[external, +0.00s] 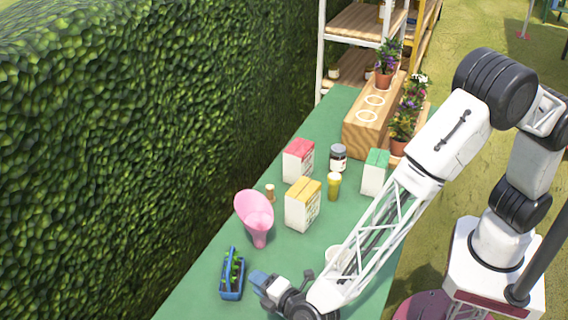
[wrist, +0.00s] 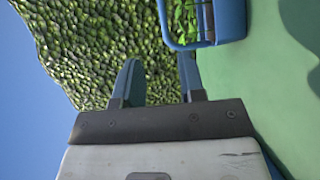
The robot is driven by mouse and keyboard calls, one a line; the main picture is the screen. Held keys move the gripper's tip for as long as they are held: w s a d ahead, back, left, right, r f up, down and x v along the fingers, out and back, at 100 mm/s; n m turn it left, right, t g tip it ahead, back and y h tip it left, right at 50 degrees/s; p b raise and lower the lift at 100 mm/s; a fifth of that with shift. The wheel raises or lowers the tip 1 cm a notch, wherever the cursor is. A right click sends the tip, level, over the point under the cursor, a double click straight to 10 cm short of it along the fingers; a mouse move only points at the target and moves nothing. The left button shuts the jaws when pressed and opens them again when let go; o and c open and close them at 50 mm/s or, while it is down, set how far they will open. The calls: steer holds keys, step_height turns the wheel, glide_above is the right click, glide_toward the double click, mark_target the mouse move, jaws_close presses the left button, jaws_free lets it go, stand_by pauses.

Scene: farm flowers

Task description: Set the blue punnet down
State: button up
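The blue punnet (external: 232,294) stands on the green table near its front left, with green plants inside and a raised handle. In the wrist view, part of the punnet (wrist: 222,22) shows at the top, just beyond the right finger; the rest is cut off. My gripper (external: 259,280) is just right of the punnet in the external view, low over the table. In the wrist view, my gripper (wrist: 160,75) has its two blue fingers apart with nothing seen between them.
A pink vase (external: 255,214) stands behind the punnet. A yellow-topped carton (external: 301,207), a red-topped carton (external: 298,162), a green-topped carton (external: 373,174) and small jars stand farther back. A white round item (external: 334,254) is partly behind my arm. A hedge (external: 130,150) lines the left.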

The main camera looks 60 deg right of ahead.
steer(key=w+d+r+m+g+y, duration=0.1)
steer(key=w+d+r+m+y, duration=0.35)
steer(key=d+r, duration=0.7)
steer(key=s+d+r+m+g+y, duration=0.2)
steer(key=s+d+r+g+y, duration=0.15)
steer(key=d+r, duration=0.9)
steer(key=s+d+r+m+g+h, duration=0.1)
steer(key=s+d+m+g, duration=0.3)
steer(key=s+d, duration=1.1)
steer(key=s+d+r+m+g+h, duration=0.1)
steer(key=s+d+m+g, duration=0.3)
steer(key=s+d, duration=1.2)
steer(key=s+m+h, duration=0.1)
steer(key=s+m, duration=0.1)
steer(key=s, duration=0.1)
steer(key=shift+s+d+h, duration=0.25)
steer(key=shift+s+h, duration=0.15)
steer(key=shift+r+g, duration=0.1)
steer(key=shift+g, duration=0.15)
stand_by(0.3)
steer(key=o, duration=1.2)
